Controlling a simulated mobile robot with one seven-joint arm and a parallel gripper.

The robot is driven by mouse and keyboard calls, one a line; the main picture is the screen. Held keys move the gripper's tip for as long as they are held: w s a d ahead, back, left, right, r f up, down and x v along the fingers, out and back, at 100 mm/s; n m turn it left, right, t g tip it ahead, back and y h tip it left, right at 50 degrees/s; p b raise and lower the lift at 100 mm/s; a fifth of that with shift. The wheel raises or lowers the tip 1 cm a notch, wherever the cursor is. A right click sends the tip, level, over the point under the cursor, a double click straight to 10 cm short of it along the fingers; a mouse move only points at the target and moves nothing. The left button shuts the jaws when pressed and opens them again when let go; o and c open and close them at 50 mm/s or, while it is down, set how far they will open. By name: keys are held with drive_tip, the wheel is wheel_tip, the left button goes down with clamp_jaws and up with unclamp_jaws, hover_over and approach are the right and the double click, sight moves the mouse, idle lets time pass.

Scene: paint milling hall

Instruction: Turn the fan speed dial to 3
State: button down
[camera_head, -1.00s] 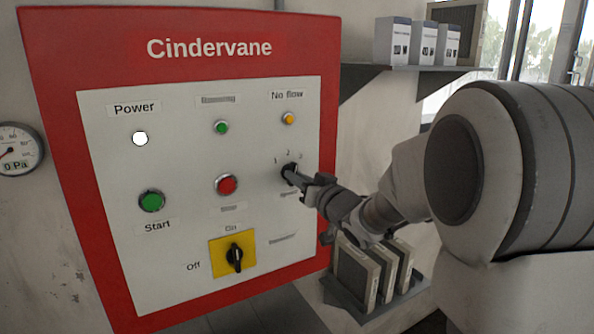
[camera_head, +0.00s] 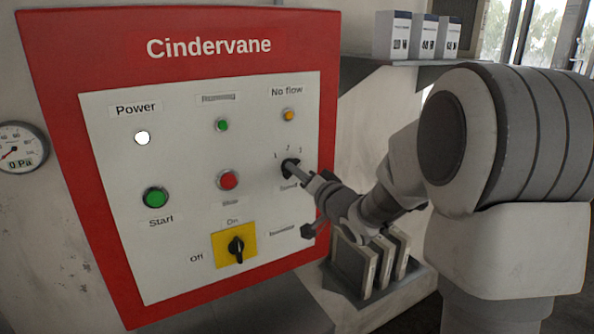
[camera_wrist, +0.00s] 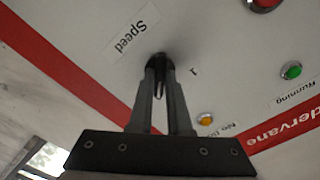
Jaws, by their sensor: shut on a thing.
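The fan speed dial (camera_head: 289,168) is a small black knob at the right of the white panel face, under the marks 1, 2 and 3 and above a "Speed" label. My gripper (camera_head: 298,174) reaches it from the right with its jaws shut on it. In the wrist view both fingers (camera_wrist: 160,68) close on the black dial (camera_wrist: 158,57), between the "Speed" label and the mark 1. The fingers hide most of the dial, and I cannot tell which number it points to.
A yellow on/off switch (camera_head: 235,246), a red stop button (camera_head: 228,180) and a green start button (camera_head: 155,197) are left of the dial. The amber "No flow" lamp (camera_head: 288,115) is above it. A lower rack (camera_head: 367,294) stands below my arm.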

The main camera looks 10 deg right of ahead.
drive_tip(key=shift+r, duration=0.15)
drive_tip(key=c, duration=0.9)
unclamp_jaws()
drive_tip(key=shift+o, duration=0.2)
drive_tip(key=b+v, duration=0.2)
drive_tip(key=v, duration=1.5)
drive_tip(key=shift+s, duration=0.15)
